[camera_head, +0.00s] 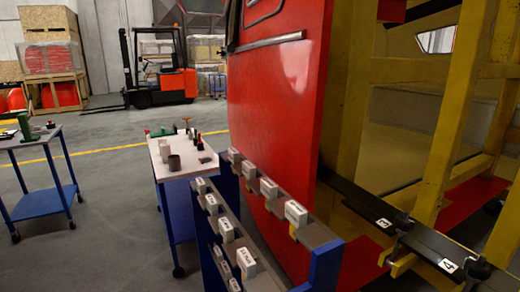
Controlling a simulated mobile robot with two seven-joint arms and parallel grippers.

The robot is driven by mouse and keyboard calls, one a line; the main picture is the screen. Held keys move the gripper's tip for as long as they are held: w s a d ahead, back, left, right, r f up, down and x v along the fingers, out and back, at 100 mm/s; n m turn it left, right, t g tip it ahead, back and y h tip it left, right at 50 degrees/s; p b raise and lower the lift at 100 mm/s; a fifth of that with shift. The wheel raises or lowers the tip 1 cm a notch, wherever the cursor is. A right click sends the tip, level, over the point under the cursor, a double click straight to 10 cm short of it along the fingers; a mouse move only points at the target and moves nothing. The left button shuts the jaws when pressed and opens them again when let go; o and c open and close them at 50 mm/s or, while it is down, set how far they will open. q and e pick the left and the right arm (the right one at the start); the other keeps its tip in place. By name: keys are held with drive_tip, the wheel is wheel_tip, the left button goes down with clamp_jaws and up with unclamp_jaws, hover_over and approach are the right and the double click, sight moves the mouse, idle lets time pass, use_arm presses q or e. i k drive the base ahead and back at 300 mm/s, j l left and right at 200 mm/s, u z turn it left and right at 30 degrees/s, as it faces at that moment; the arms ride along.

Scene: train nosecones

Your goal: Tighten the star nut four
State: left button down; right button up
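A black bar (425,243) runs along the lower edge of the yellow frame at the right. A white label with a 4 (447,265) is on its near end. A dark knob, which looks like star nut four (478,267), sits just right of that label near the bottom right corner. Its thread and how tight it is cannot be made out. A second dark knob (403,221) sits farther back, beside another white label (385,223) too small to read surely. Neither of my grippers is in view.
A large red panel (280,110) stands left of the yellow frame (450,120). A blue rack (325,265) with labelled blocks is in front of it. Blue carts (182,165) (45,203) stand at the left. A forklift (160,75) is behind. Grey floor between the carts is clear.

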sight(476, 274)
drive_tip(key=z, duration=1.45)
